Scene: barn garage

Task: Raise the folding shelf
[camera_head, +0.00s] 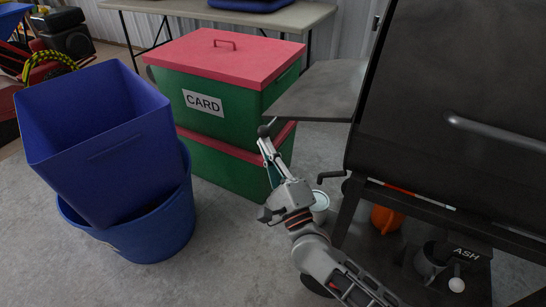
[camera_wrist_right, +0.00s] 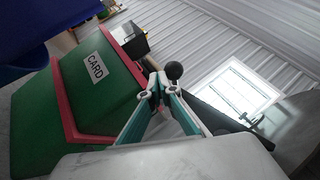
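The folding shelf (camera_head: 318,90) is a dark grey plate at the left side of the black barbecue (camera_head: 450,90). It sticks out to the left and looks roughly level in the head view. My right gripper (camera_head: 264,138) reaches up to just below the shelf's near left corner. In the right wrist view its fingertips (camera_wrist_right: 159,86) are close together, beside a black ball knob (camera_wrist_right: 174,70). The knob also shows at the fingertips in the head view (camera_head: 263,130). I cannot tell whether the fingers grip anything. My left gripper is out of view.
Green boxes with red lids (camera_head: 215,105), the upper one labelled CARD, stand close left of my right gripper. Blue bins (camera_head: 100,140) are stacked farther left. A table (camera_head: 290,17) stands behind. An ash container (camera_head: 470,265) sits under the barbecue. Bare floor lies in front.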

